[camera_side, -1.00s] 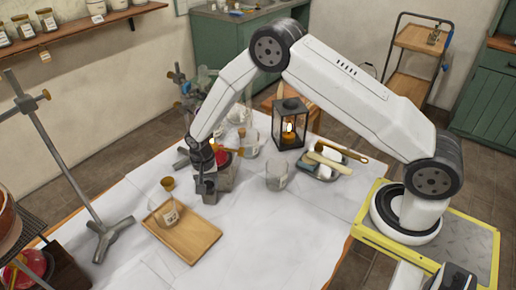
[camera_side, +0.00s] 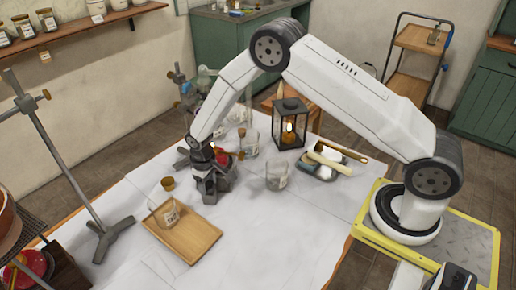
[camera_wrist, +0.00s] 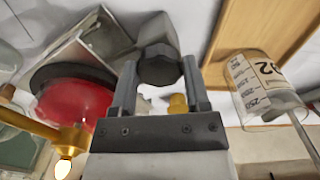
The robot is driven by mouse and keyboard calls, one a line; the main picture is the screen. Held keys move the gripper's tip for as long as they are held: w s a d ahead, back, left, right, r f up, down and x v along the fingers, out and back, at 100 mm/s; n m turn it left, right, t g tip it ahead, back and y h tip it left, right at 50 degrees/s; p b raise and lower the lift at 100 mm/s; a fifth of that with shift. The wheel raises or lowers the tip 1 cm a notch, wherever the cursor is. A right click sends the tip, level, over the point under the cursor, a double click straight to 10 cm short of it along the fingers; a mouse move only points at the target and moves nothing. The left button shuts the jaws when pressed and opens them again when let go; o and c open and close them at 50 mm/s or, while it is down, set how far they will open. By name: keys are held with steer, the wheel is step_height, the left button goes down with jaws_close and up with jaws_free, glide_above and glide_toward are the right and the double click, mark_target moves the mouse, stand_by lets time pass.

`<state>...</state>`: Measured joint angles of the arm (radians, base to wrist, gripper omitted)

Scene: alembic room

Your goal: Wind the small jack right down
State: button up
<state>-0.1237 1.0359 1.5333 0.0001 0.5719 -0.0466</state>
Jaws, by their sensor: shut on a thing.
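The small jack (camera_wrist: 76,42) is partly seen in the wrist view as grey metal plates left of my gripper. Its dark faceted knob (camera_wrist: 158,66) lies between my fingers. My gripper (camera_side: 207,193) is low over the table's far left part and shut on the knob, also seen in the wrist view (camera_wrist: 156,82). A red burner (camera_wrist: 75,100) with a dark rim and a brass tube shows beside the jack's plates; I cannot tell whether it rests on them. In the side view my gripper and wrist hide most of the jack, so its height is unclear.
A small brass-coloured cup (camera_side: 168,183), a glass beaker (camera_side: 277,176) and a lantern (camera_side: 289,125) stand nearby. A metal stand (camera_side: 108,238) is at the left. The front table is clear.

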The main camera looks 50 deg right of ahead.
steer(key=n, duration=0.5)
stand_by(0.4)
steer(key=o, duration=1.3)
steer(key=shift+m, duration=0.4)
